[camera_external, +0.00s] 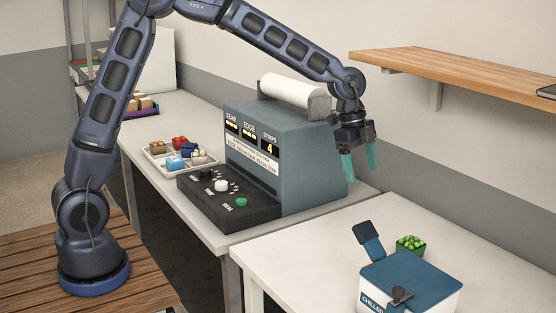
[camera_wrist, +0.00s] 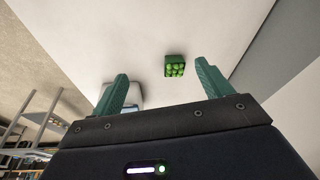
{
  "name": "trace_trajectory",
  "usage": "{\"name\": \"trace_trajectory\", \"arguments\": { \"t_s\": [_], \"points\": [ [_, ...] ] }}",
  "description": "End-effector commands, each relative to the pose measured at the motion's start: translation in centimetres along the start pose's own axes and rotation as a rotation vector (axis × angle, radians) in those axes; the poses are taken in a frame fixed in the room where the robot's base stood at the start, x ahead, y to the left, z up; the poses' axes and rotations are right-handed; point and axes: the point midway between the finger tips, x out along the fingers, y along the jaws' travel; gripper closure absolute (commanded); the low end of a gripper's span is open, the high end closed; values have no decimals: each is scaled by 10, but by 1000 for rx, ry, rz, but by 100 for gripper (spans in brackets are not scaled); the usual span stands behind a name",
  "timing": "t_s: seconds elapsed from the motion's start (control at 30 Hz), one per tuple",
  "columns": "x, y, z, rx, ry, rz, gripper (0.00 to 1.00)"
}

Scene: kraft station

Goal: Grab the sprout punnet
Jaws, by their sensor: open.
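The sprout punnet (camera_external: 410,245) is a small green tub heaped with round green sprouts. It stands on the white table at the right, just behind the blue-lidded chilled box. In the wrist view the punnet (camera_wrist: 175,66) lies beyond my fingertips, between them and nearer the right finger. My gripper (camera_external: 359,165) has teal fingers and points down. It is open and empty, well above the table and up and to the left of the punnet. In the wrist view my gripper (camera_wrist: 160,80) shows both fingers wide apart with nothing between them.
The chilled box (camera_external: 410,282), with a raised blue flap (camera_external: 369,240), stands right in front of the punnet. A grey-blue machine (camera_external: 270,165) with a paper roll is left of my gripper. A wooden shelf (camera_external: 460,72) hangs on the right wall. The table's left part is clear.

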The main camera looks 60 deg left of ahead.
Motion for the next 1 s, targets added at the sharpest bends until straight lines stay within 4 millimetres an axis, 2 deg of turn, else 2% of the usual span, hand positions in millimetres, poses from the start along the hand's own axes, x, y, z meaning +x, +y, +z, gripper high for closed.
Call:
{"name": "trace_trajectory", "arguments": {
  "t_s": [0.03,0.1,0.33,0.5,0.73,1.0],
  "points": [
    [15,-6,-9,28,14,19,22],
    [34,-14,-22,71,35,40,22],
    [82,-31,-55,184,102,91,22],
    [100,-37,-66,225,129,108,22],
    [115,-36,-70,233,134,111,22],
    [152,-31,-74,233,134,112,22]
  ]
}}
